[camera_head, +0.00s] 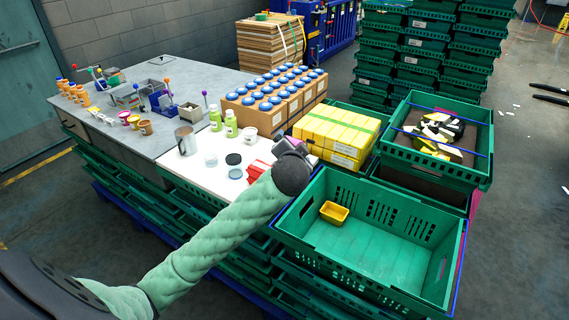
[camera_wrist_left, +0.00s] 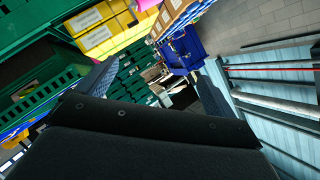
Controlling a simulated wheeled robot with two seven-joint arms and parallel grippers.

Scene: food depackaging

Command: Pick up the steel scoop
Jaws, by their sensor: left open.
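A grey steel vessel (camera_head: 185,139) stands on the left part of the white worktop (camera_head: 196,172) in the head view. It looks like a cup or scoop; I cannot tell its exact shape. My left gripper (camera_head: 291,149) is to the right of it, beyond my dark wrist, near the yellow boxes and the open green crate. My wrist hides most of the jaws, and nothing is seen held in them. The left wrist view shows dark gripper housing (camera_wrist_left: 140,145) along the bottom and not the scoop. My right gripper is not in view.
An open green crate (camera_head: 395,287) holds a small yellow tub (camera_head: 334,212). Yellow boxes (camera_head: 335,132) and blue-capped jars in cartons (camera_head: 268,112) stand behind the worktop. Green bottles (camera_head: 231,124) and lidded pots (camera_head: 234,165) are near the steel vessel. Crate stacks (camera_head: 412,50) stand behind.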

